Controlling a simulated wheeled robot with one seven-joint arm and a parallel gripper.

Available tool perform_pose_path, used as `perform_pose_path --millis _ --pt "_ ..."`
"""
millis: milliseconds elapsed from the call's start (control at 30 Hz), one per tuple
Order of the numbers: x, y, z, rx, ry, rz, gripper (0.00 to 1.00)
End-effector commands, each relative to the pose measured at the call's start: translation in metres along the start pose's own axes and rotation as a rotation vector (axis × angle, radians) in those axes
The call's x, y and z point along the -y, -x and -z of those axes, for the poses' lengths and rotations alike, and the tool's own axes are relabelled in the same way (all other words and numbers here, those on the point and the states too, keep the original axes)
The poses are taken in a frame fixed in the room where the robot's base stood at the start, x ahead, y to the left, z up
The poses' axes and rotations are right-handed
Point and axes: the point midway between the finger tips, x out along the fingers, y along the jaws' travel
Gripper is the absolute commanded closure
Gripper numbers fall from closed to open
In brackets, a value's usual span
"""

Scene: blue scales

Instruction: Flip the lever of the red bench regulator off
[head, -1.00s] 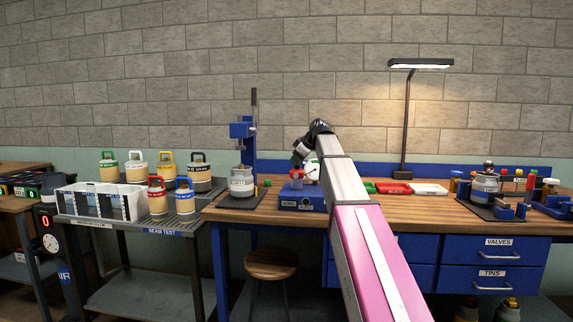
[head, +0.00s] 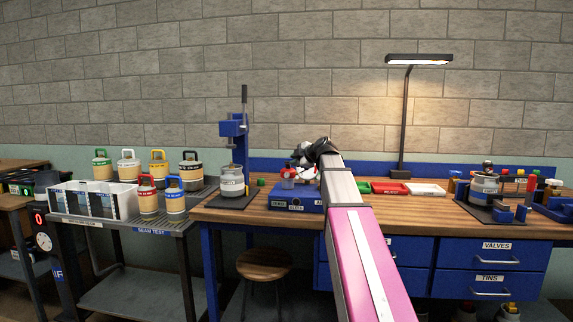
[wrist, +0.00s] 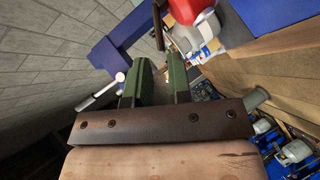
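The red bench regulator (head: 288,172) appears as a small red shape on a blue box on the bench, partly crowded by my gripper (head: 303,160). In the wrist view a large red rounded body (wrist: 194,12) sits at the top edge, cut off; it looks like the regulator. My gripper (wrist: 163,82) shows two green-padded fingers with a narrow gap and nothing seen between them. A pale-tipped rod (wrist: 103,90) lies just left of the fingers; I cannot tell whether it is the regulator's lever. The lever's position is not clear in the head view.
The blue box (head: 296,200) stands beside a blue press (head: 236,130) with a grey canister (head: 231,182) under it. Red and white trays (head: 390,188) lie right of my arm. A lamp (head: 406,115) stands behind.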

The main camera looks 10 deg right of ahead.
Motion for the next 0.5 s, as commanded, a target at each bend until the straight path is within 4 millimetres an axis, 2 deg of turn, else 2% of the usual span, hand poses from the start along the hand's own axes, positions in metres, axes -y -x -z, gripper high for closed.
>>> perform_pose_path --millis 33,200,333,500 --pt "-0.002 -0.012 0.000 -0.001 0.000 0.001 0.81" --pt "-0.001 -0.038 0.000 -0.001 -0.001 0.001 0.81" --pt "-0.001 -0.051 0.000 -0.001 -0.001 0.001 0.81" --pt "0.000 -0.058 0.000 0.000 -0.001 0.001 0.81"
